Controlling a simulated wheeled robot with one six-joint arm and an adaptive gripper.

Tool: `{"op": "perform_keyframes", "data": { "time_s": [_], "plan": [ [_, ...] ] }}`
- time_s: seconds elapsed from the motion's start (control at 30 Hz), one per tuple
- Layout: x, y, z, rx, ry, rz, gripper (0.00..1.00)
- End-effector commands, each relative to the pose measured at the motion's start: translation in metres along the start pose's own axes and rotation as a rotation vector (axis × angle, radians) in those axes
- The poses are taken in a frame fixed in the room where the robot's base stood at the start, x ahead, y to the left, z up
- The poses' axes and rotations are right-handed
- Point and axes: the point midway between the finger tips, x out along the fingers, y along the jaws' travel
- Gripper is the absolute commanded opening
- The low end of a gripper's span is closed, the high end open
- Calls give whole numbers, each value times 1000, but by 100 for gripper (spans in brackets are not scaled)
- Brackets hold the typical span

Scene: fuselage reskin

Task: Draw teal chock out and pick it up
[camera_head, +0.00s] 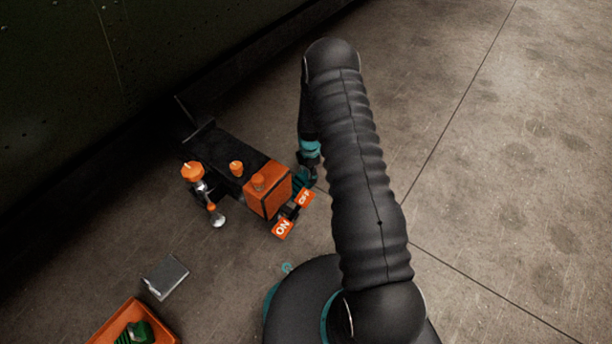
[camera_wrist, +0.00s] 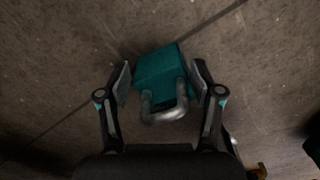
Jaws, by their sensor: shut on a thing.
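The teal chock (camera_wrist: 163,70) is a block with a grey metal U-shaped handle (camera_wrist: 165,114) on its near side. In the wrist view it sits between the two fingers of my gripper (camera_wrist: 160,80), which is shut on it. Concrete floor lies behind the chock; I cannot tell whether it is touching the floor. In the head view my arm hides much of the gripper, and only a small dark teal patch shows beside the orange machine.
A black and orange machine (camera_head: 268,190) with orange knobs and ON/OFF pedals (camera_head: 283,228) stands just left of my gripper. A grey metal plate (camera_head: 165,277) and an orange bin (camera_head: 107,325) with a green item lie lower left. A dark wall is at upper left. Floor at right is clear.

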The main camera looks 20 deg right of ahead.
Motion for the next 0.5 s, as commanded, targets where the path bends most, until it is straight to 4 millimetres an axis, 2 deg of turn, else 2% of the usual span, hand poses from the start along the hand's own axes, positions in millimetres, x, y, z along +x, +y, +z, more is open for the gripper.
{"op": "perform_keyframes", "data": {
  "time_s": [0.5],
  "plan": [
    [1,2,9,0,0,-1,16]
  ]
}}
